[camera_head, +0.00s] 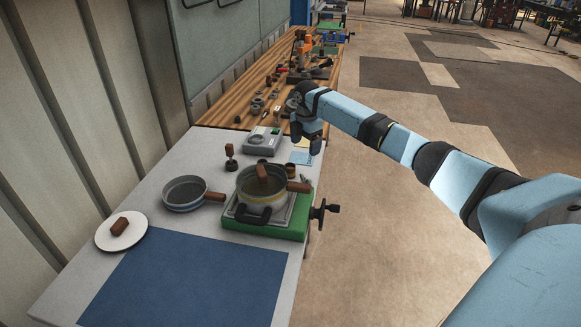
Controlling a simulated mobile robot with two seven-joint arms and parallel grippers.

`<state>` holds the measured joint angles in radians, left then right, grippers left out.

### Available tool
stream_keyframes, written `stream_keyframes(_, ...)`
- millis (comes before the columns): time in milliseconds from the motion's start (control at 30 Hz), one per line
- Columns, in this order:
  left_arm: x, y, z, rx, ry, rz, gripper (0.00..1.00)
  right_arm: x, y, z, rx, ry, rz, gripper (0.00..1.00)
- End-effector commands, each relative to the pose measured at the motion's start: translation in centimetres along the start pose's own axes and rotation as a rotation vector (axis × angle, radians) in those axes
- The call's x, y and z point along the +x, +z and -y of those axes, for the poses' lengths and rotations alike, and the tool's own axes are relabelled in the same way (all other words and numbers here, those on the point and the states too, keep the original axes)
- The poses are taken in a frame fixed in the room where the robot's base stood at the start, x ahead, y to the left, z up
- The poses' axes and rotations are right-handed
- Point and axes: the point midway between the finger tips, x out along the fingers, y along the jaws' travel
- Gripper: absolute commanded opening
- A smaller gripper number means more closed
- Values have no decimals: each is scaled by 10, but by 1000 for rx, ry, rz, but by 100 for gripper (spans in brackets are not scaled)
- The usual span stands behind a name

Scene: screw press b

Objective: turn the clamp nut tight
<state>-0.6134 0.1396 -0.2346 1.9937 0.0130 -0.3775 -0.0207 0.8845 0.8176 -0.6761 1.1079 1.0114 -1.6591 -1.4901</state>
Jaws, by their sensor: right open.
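A green press base (265,227) stands on the light table, with a pot (262,202) on top. A black hand knob with a crank-like grip (323,211) sticks out at the base's right side. It looks like the clamp nut, but it is too small to be sure. My right gripper (306,144) points down with its fingers apart and empty. It appears beyond the press, near the table's right edge, apart from the knob. My left gripper is not in view.
A blue mat (187,279) lies in front. A grey device (262,140) sits behind the press. A cluttered wooden bench (231,113) adjoins. Open floor lies right.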

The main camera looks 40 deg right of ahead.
Motion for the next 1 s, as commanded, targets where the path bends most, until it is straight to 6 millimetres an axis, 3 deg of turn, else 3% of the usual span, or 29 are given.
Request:
stream_keyframes(233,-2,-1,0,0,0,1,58,11,2,0,0,-3,-1,83)
stream_keyframes(700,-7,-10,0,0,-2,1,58,104,1,0,1,-2,-1,83)
stream_keyframes(1000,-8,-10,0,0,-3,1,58,135,1,0,0,0,-1,83)
